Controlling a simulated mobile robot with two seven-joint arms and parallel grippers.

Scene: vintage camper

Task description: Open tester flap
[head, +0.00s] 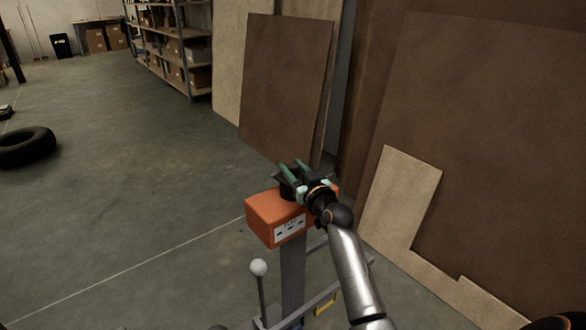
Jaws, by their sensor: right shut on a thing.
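The tester is an orange box (262,219) on a grey post (292,275), with a white label panel (290,228) on its front. My right gripper (290,172) is at the top of the box, toward its back right. Its green-tipped fingers point away from me, and it is shut on a dark part that looks like the tester's flap. My gripper and wrist cover much of that part, so I cannot tell how far the flap stands open. My left gripper is not in view.
A white-knobbed lever (259,268) stands in front of the post. Brown boards (286,88) lean behind and to the right. A tire (24,147) lies at far left, and shelving (172,50) stands at the back.

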